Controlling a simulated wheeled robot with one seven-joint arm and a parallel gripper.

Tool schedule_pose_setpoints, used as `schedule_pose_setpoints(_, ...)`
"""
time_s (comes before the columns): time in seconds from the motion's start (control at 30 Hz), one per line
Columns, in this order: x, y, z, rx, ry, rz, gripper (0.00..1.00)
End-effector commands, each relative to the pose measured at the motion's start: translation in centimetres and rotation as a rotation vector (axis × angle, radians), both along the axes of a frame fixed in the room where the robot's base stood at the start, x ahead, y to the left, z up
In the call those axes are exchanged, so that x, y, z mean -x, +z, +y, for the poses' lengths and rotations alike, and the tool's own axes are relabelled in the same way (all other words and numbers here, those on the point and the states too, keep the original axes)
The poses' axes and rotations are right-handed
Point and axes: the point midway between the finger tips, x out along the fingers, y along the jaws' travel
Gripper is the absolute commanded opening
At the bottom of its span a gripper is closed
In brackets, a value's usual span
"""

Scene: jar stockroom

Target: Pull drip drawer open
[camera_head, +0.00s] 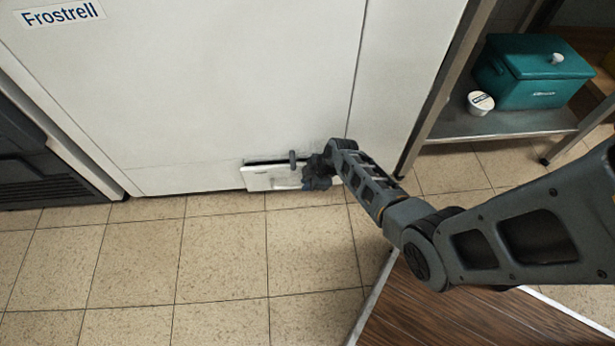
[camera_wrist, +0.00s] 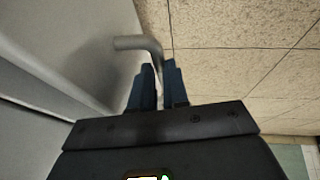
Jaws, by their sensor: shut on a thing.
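The drip drawer (camera_head: 257,180) is a small white drawer low on the front of the white Frostrell cabinet (camera_head: 230,80). A dark gap shows along its top edge, so it stands a little out from the cabinet. Its grey bar handle shows in the wrist view (camera_wrist: 135,43), bending down between the fingers. My gripper (camera_head: 312,172) is at the right part of the drawer. In the wrist view my gripper (camera_wrist: 158,85) has its two blue fingers shut on the handle near its bent end. The arm hides the drawer's right end.
A steel shelf (camera_head: 500,124) at the right holds a teal box (camera_head: 535,80) and a small white tub (camera_head: 480,102). A dark unit (camera_head: 45,160) stands at the left. A brown wood-look surface (camera_head: 450,300) is at the lower right. The tiled floor (camera_head: 200,260) before the drawer is clear.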

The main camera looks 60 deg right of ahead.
Motion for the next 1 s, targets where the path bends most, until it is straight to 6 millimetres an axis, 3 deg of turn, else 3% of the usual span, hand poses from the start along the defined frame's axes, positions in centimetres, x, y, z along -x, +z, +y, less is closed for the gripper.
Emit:
schedule_pose_setpoints(0.4,6.7,0.4,8.6,-0.005,0.003,0.004,0.0)
schedule_pose_setpoints(0.6,9.2,0.2,11.8,-0.002,0.005,0.003,0.0)
schedule_pose_setpoints(1.0,10.8,0.0,13.9,-0.001,0.001,0.001,0.0)
